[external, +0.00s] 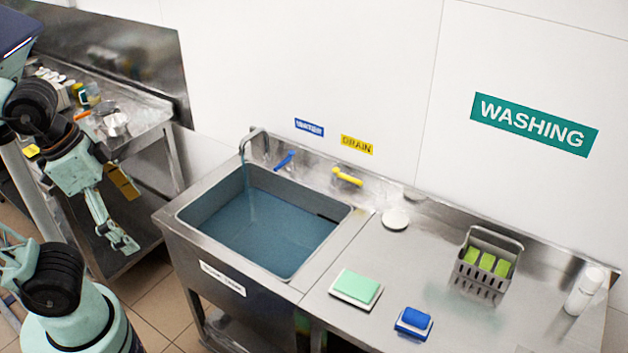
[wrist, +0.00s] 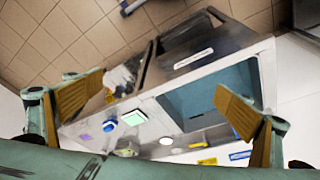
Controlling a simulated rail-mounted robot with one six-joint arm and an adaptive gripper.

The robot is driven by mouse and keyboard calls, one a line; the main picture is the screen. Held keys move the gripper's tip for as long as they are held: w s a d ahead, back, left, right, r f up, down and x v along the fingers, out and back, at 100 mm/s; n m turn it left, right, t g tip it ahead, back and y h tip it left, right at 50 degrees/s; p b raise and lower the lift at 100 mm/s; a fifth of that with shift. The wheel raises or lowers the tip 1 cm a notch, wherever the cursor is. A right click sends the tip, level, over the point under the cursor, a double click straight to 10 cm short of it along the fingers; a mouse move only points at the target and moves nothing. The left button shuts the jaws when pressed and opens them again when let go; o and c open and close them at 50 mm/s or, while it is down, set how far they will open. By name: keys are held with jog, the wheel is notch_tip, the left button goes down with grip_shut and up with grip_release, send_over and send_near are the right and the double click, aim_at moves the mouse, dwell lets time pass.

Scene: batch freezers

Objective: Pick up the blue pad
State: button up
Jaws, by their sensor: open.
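The blue pad (external: 413,322) lies on a white base on the steel counter, near the front edge right of the sink in the external view. It also shows small in the wrist view (wrist: 110,126). A green pad (external: 356,285) on a white base lies to its left, and it shows in the wrist view (wrist: 133,118). My gripper (external: 130,215) is left of the sink, well away from the blue pad and holding nothing. In the wrist view its two fingers with tan pads (wrist: 160,100) are spread wide apart.
The sink (external: 330,228) holds water under a running tap. A grey caddy (external: 483,285) with green sponges, a white bottle (external: 584,291) and a white round item (external: 396,218) stand on the counter. A cluttered steel table (external: 150,115) is at the left.

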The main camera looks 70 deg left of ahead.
jog(key=c, duration=1.4)
jog(key=shift+o, duration=0.2)
jog(key=shift+w+r, duration=0.1)
jog(key=w+d+r+n+g+p, duration=0.15)
jog(key=w+r, duration=0.25)
jog(key=w, duration=0.5)
jog(key=w+d+r+n+t+p, duration=0.1)
jog(key=w+d+r+p, duration=0.15)
jog(key=w, duration=0.65)
jog(key=w+d+n+g+p, duration=0.1)
jog(key=w+d+p, duration=0.1)
jog(key=w, duration=0.7)
jog(key=w+d+n+g+p, duration=0.1)
jog(key=w+d+p, duration=0.2)
jog(key=w, duration=0.7)
jog(key=w+d+f+n+p, duration=0.2)
jog(key=w+d+f+p, duration=0.2)
jog(key=w+d+f, duration=0.4)
jog(key=w+d+f+n+g+p, duration=0.1)
jog(key=w+d+f+n+p, duration=0.1)
jog(key=w+d+f, duration=0.6)
jog(key=w+f+p, duration=0.1)
jog(key=w+f, duration=0.4)
jog(key=w, duration=0.4)
jog(key=shift+p, duration=0.4)
